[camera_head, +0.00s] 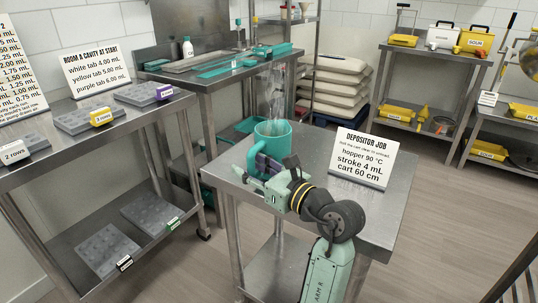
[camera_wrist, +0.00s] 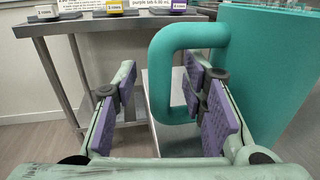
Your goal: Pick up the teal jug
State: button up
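The teal jug (camera_head: 277,130) stands upright on a small steel table, its handle toward the left. In the wrist view the jug's wall (camera_wrist: 270,70) fills the right side and its handle (camera_wrist: 160,55) loops out to the left. My gripper (camera_head: 257,168) is low at the handle side of the jug. Its purple-padded fingers are apart in the wrist view (camera_wrist: 160,80). The outer bar of the handle shows between them, and the right finger overlaps the handle's opening. I cannot tell whether a finger touches it. The fingers partly hide the handle in the head view.
A white depositor job sign (camera_head: 362,160) stands on the same steel table (camera_head: 385,205), right of my arm. A rack with grey moulds (camera_head: 85,118) is at left. A bench with teal parts (camera_head: 225,62) is behind. Open floor lies at right.

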jog(key=shift+c, duration=0.3)
grip_shut()
jog(key=shift+r, duration=0.1)
dwell(0.7)
